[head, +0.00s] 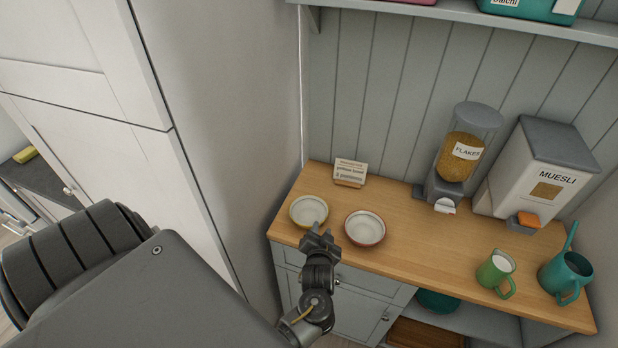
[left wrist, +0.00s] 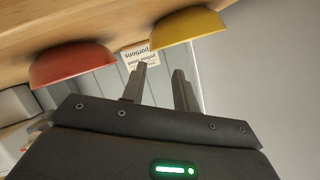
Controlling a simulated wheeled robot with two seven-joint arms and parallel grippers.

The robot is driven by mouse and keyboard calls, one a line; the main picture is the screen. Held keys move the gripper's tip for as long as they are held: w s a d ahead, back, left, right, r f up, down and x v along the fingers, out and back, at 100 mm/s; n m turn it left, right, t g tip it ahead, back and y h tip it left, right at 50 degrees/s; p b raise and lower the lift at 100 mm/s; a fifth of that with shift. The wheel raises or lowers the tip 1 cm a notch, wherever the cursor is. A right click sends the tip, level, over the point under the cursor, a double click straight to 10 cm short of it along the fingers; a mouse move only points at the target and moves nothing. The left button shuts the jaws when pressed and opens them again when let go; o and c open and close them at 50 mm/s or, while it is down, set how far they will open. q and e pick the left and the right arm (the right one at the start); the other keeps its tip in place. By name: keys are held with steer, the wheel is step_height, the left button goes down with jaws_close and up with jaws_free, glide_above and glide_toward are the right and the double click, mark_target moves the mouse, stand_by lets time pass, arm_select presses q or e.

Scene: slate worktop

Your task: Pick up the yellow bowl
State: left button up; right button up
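The yellow bowl (head: 308,210), pale inside, stands upright at the left end of the wooden counter. In the left wrist view, which is turned over, the yellow bowl (left wrist: 188,27) is beyond the fingertips, toward the top. My left gripper (head: 318,232) is at the bowl's near right side in the head view. Its two fingers (left wrist: 160,80) are apart with nothing between them. Whether a finger touches the bowl cannot be told. My right gripper is in neither view.
A red bowl (head: 365,229) stands just right of the yellow one; a small sign (head: 350,172) stands behind. A flakes dispenser (head: 462,155), muesli box (head: 540,175), green mug (head: 495,270) and teal watering can (head: 566,272) are farther right. A wall borders the counter's left.

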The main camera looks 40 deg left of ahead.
mark_target(325, 213)
arm_select(q)
steer(key=b+x, duration=0.3)
steer(key=x, duration=0.2)
steer(key=shift+f, duration=0.25)
steer(key=shift+w+a, duration=0.2)
steer(key=shift+w, duration=0.1)
steer(key=b+x, duration=0.1)
steer(key=b, duration=0.1)
steer(key=b+x, duration=0.3)
steer(key=shift+w+d+f+b, duration=0.15)
steer(key=shift+w+f+b, duration=0.15)
steer(key=shift+f+b, duration=0.1)
steer(key=shift+w, duration=0.2)
steer(key=shift+r, duration=0.2)
jaws_close()
